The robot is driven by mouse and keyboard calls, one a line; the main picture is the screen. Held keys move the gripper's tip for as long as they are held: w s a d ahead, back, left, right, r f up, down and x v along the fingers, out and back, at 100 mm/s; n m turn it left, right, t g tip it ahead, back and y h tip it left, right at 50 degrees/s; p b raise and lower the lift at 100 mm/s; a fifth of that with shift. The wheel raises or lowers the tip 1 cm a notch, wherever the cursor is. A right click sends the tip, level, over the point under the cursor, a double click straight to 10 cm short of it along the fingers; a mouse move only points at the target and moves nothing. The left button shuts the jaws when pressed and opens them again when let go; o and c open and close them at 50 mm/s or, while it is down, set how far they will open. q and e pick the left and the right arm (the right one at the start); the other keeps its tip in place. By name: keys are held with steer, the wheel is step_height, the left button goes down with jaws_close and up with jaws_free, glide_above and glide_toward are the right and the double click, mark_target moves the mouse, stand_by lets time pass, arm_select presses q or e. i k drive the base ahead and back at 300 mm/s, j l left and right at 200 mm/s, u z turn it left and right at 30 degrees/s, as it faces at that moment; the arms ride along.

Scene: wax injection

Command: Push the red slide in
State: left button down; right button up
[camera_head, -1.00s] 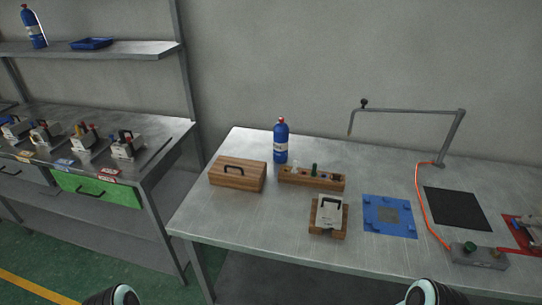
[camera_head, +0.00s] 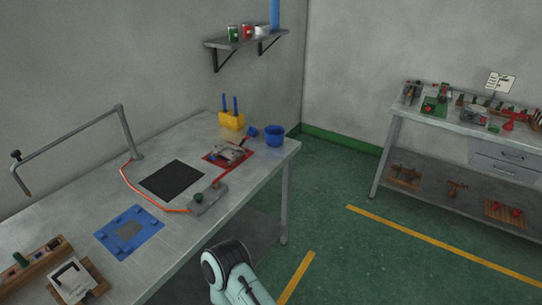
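I cannot single out a red slide for certain. A pale mold block with a dark handle (camera_head: 72,280) sits on a wooden stand at the lower left of the near table. A grey device (camera_head: 229,154) lies on a red mat (camera_head: 246,164) near the table's right end; its parts are too small to tell. Several small red parts show on the far right bench, among them a red piece (camera_head: 509,125). Part of one of my arms shows at the bottom middle, but neither gripper is in view.
The near table (camera_head: 75,211) also bears a blue fixture plate (camera_head: 130,231), a black mat (camera_head: 172,180), a grey button box (camera_head: 208,198), a yellow holder (camera_head: 231,120) and a blue cup (camera_head: 274,135). Open green floor (camera_head: 330,183) lies between it and the far bench (camera_head: 440,119).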

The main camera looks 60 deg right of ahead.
mark_target(248, 155)
steer(key=z, duration=2)
steer(key=u, duration=0.55)
steer(key=i+l+u, duration=0.15)
steer(key=u, duration=0.15)
steer(key=i+l+u, duration=0.1)
steer(key=l+u, duration=0.2)
steer(key=l, duration=0.15)
steer(key=i+l+u, duration=0.1)
steer(key=l+u, duration=0.2)
steer(key=i+l+u, duration=0.1)
steer(key=l, duration=0.45)
steer(key=i+l+u, duration=0.1)
steer(key=l, duration=0.45)
